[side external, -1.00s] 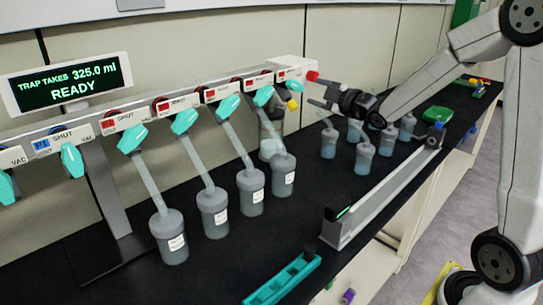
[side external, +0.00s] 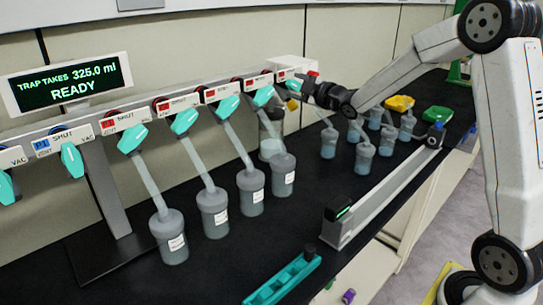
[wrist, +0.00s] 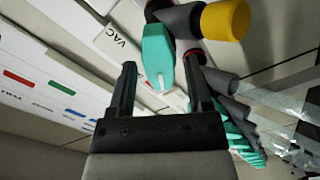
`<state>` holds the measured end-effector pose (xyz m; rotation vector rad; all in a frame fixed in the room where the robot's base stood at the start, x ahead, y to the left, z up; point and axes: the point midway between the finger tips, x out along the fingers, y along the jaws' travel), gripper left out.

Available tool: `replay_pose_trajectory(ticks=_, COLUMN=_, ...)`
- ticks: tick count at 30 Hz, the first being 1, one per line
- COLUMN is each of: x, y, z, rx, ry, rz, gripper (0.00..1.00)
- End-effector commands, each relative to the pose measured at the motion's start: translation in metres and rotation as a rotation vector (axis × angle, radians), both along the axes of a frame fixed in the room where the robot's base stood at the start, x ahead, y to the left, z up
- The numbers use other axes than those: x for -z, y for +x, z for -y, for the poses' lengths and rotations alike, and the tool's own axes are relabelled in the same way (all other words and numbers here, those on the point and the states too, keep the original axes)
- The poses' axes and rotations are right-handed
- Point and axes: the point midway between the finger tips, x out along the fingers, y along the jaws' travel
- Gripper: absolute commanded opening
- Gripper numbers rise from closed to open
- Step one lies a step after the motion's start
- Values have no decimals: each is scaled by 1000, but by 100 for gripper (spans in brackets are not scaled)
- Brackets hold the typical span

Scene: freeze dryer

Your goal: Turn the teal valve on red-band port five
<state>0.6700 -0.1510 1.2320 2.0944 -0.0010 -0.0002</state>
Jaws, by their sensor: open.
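A row of teal valves hangs along the manifold, with red-marked labels on the ports toward its right end. The teal valve at the far right end (side external: 289,86) is beside my gripper (side external: 297,89) and partly hidden by it. In the wrist view, a teal valve handle (wrist: 158,55) appears between the two spread fingers of my gripper (wrist: 160,82). My gripper is open. I cannot tell whether either finger touches the handle. The port number is not readable.
The display (side external: 68,84) reads 325.0 ml, READY. Grey flasks (side external: 251,190) hang below the manifold, and loose flasks (side external: 364,155) stand to the right. A yellow-capped part (wrist: 225,19) is close to the valve. A teal rack (side external: 285,281) lies in front.

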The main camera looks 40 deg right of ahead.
Motion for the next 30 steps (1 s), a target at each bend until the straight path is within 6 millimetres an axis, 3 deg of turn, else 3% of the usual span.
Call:
replay_pose_trajectory(ticks=4, x=0, y=0, z=0, rx=0, ry=0, rz=0, gripper=65)
replay_pose_trajectory(ticks=5, x=0, y=0, z=0, rx=0, ry=0, rz=0, gripper=58)
replay_pose_trajectory(ticks=10, x=0, y=0, z=0, rx=0, ry=0, rz=0, gripper=4)
replay_pose_trajectory(ticks=11, x=0, y=0, z=0, rx=0, ry=0, rz=-1, gripper=0)
replay_pose_trajectory(ticks=23, x=0, y=0, z=0, rx=-1, ry=29, rz=-1, gripper=0)
replay_pose_trajectory(ticks=30, x=0, y=0, z=0, rx=-1, ry=130, rz=-1, gripper=0)
